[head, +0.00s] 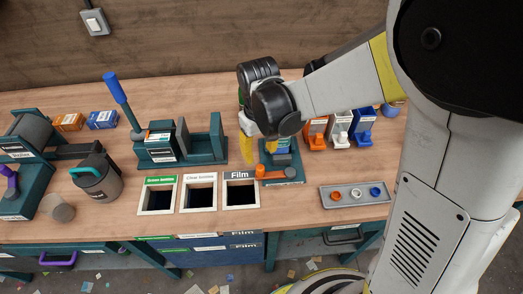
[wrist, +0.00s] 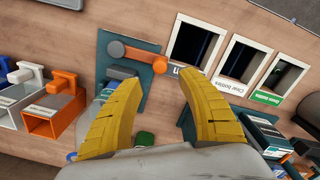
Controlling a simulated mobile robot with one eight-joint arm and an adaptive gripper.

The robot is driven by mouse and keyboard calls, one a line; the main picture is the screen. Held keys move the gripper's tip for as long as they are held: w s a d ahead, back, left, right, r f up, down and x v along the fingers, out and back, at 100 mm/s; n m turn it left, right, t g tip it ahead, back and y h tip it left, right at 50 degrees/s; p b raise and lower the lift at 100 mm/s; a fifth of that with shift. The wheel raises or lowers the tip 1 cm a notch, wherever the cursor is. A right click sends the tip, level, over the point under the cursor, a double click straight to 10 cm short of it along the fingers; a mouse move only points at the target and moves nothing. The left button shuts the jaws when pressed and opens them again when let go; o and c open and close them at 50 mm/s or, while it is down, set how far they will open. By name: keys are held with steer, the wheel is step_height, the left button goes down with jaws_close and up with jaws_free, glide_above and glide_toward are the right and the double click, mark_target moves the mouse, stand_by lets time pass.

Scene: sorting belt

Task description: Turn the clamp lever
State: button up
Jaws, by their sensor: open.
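An orange lever (head: 275,174) lies flat on a teal base plate (head: 292,182) beside the Film opening; I take it as the clamp lever. In the wrist view the lever (wrist: 138,56) shows round knobs at both ends, with a grey block next to it. My gripper (head: 258,152) points down just behind the lever in the head view. In the wrist view its yellow fingers (wrist: 163,82) are spread apart with nothing between them, and the lever lies just beyond the tips. The gripper partly hides the rear of the clamp.
Three table openings, including Film (head: 241,177), lie left of the lever. A grey tray (head: 355,194) with small rings is at right. Orange, white and blue holders (head: 339,128) stand behind. A teal fixture with a blue handle (head: 123,100) stands left.

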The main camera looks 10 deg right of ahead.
mark_target(260, 167)
step_height(260, 167, down, 10)
steer(key=b, duration=0.3)
steer(key=shift+w+b, duration=0.1)
steer(key=shift+b, duration=0.2)
jaws_close()
